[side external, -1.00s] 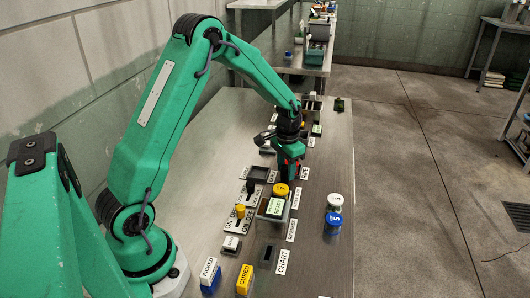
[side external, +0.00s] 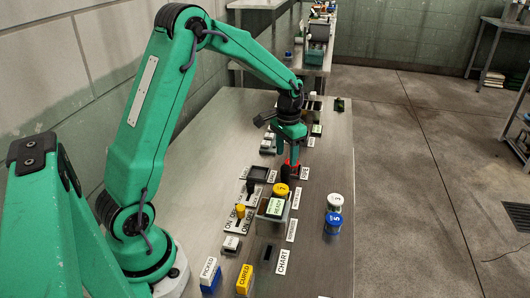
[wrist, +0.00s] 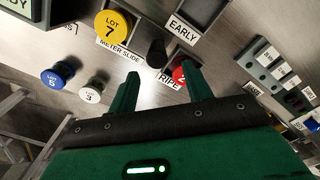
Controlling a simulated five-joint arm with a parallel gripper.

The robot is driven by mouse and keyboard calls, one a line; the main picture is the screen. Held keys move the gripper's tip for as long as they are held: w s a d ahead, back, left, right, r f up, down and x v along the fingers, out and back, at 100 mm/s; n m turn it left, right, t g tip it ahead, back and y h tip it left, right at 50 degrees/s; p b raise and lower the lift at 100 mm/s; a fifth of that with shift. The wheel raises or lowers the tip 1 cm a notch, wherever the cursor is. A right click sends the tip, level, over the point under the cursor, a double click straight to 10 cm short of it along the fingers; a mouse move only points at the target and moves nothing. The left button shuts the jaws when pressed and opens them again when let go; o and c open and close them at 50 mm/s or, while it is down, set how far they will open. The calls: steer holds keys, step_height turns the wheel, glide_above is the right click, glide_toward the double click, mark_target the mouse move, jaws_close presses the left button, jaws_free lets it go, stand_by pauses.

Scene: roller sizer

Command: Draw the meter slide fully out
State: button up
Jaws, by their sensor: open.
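My gripper (wrist: 160,72) is open, with its two green fingers apart and nothing between them. In the side external view it (side external: 291,145) points down above the bench. A dark knob (wrist: 156,52) stands just past the fingertips, beside the METER SLIDE label (wrist: 119,51). The knob also shows in the side external view (side external: 289,173), below my gripper. I cannot tell how far the slide is out. A yellow LOT 7 piece (wrist: 112,29) is near the label. A red piece (wrist: 179,73) by the RIPE label (wrist: 168,80) is partly hidden by a finger.
A blue 5 piece (side external: 333,221) and a white 3 piece (side external: 334,202) stand near the bench's right edge. Label plates and small stations, including an EARLY tray (wrist: 203,12), crowd the bench (side external: 190,200).

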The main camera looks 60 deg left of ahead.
steer(key=shift+r, duration=0.9)
steer(key=shift+r, duration=0.1)
steer(key=shift+s+d+r, duration=0.1)
steer(key=shift+d+r, duration=0.05)
steer(key=shift+r, duration=0.1)
steer(key=s+d+r+t, duration=0.2)
steer(key=s+d+r, duration=0.4)
steer(key=s+r, duration=0.3)
steer(key=s+d+r+t, duration=0.1)
steer(key=s+d+r, duration=0.1)
steer(key=s, duration=0.4)
steer(key=s+d+r+t, duration=0.2)
steer(key=s+d, duration=0.1)
steer(key=s, duration=0.4)
steer(key=shift+s+d+t, duration=0.15)
steer(key=shift+d+t, duration=0.05)
steer(key=shift+t, duration=0.1)
